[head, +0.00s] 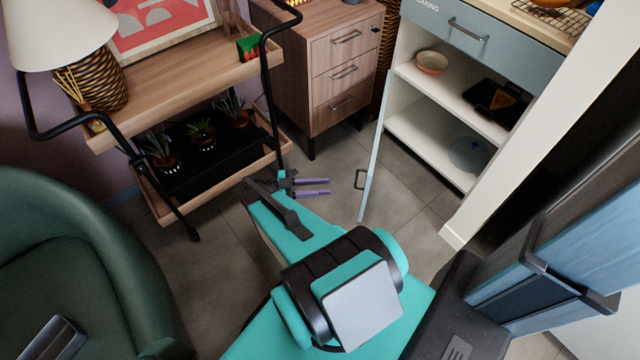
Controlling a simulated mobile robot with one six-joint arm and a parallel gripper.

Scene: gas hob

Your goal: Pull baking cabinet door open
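The baking cabinet (397,95) stands at the upper right, with "BAKING" lettered on its light blue top drawer. Its door (371,170) is swung wide open and shows nearly edge-on, so its front face is hardly visible. The dark door handle (360,179) sticks out to the left of the door. My gripper (328,187) has two purple fingers with a gap between them and nothing in the gap. It is to the left of the handle, pointing right, apart from it in the picture.
The open shelves hold a bowl (432,62), a black pan (495,100) and a clear dish (470,153). A wooden drawer unit (335,65), a plant cart (160,75) and a green armchair (80,260) stand left. Blue fronts with handles (560,270) are at right. Tiled floor is clear around the door.

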